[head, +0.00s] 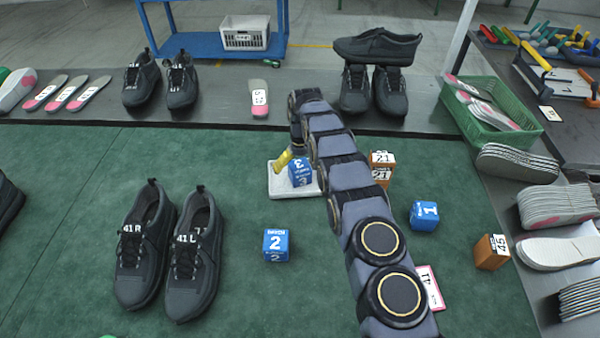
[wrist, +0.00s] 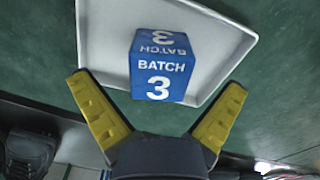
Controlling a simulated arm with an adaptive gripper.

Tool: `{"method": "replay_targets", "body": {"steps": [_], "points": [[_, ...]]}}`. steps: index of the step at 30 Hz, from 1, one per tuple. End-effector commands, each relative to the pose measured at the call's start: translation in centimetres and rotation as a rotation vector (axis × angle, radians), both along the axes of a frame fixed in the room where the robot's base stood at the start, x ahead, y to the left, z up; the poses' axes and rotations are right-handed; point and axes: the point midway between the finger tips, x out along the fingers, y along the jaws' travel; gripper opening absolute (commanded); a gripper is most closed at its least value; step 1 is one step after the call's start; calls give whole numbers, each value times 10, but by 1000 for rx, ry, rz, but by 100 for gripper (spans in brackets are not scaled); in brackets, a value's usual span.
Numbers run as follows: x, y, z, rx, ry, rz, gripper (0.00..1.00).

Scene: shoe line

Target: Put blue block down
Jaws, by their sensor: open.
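A blue block marked "BATCH 3" (head: 293,179) sits on a small white tray (head: 282,193) on the green mat. In the wrist view the block (wrist: 159,67) rests on the tray (wrist: 98,42), inside its rim. My gripper (head: 287,160) is at the block, with its yellow fingers spread. In the wrist view my gripper (wrist: 160,108) is open, one finger on either side of the block and both apart from it. Two more blue blocks, marked 2 (head: 276,246) and 1 (head: 424,215), stand on the mat.
My arm crosses the mat's middle. Orange blocks (head: 382,168) and a "45" block (head: 491,252) stand right of it. A pair of dark shoes (head: 142,250) is at left. A green crate (head: 490,110) stands at the right.

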Motion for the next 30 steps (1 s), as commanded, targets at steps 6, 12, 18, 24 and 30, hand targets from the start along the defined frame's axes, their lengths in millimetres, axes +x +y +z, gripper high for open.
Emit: {"method": "replay_targets", "body": {"steps": [6,12,18,24,30], "points": [[1,0,52,2,-6,-1,100],[1,0,81,1,-3,-1,100],[0,0,86,1,1,-1,100],[-9,-13,111,-11,4,-26,100],[-47,-49,175,-35,18,-96,100]]}}
